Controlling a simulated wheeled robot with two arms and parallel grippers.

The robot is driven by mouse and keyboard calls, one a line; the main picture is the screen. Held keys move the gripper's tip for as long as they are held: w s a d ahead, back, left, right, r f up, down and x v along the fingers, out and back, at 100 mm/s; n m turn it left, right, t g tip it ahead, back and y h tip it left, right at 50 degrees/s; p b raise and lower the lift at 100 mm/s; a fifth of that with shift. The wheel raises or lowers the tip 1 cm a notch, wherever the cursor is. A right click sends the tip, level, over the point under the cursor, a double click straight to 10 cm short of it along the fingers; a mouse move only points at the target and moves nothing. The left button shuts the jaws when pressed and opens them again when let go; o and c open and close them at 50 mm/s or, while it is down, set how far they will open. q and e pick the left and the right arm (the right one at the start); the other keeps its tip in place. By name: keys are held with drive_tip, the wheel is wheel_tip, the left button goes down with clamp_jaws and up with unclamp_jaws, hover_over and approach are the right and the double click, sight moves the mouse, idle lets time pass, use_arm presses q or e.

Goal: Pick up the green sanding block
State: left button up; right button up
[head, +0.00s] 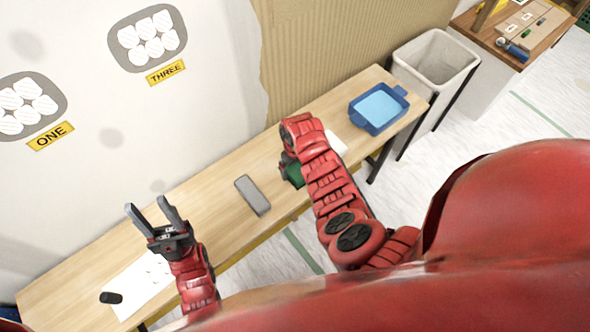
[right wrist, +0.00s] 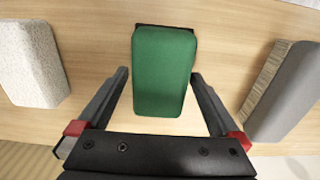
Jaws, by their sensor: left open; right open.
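The green sanding block (right wrist: 162,70) lies on the wooden table, with a dark edge showing at its far end. In the right wrist view my right gripper (right wrist: 160,85) is open, with one finger on each side of the block and a gap on both sides. In the head view the block (head: 293,172) is mostly hidden behind my right arm, and the right fingers are hidden too. My left gripper (head: 155,212) is open and empty above the left part of the table, fingers pointing toward the wall.
A grey block (head: 252,195) lies left of the green one; it also shows in the right wrist view (right wrist: 290,95). A pale block (right wrist: 32,65) lies on the other side. A blue tray (head: 378,108), white sheet (head: 145,282) and dark object (head: 111,298) are on the table (head: 215,190). A bin (head: 435,58) stands beyond.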

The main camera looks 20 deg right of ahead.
drive_tip(key=shift+f, duration=0.2)
drive_tip(key=shift+c, duration=0.2)
drive_tip(key=c, duration=1.3)
drive_tip(key=shift+o, duration=0.2)
drive_tip(key=shift+r, duration=0.1)
wheel_tip(320, 180, up, 9)
drive_tip(key=shift+f+b, duration=0.1)
drive_tip(key=shift+b, duration=0.6)
drive_tip(key=shift+r, duration=0.5)
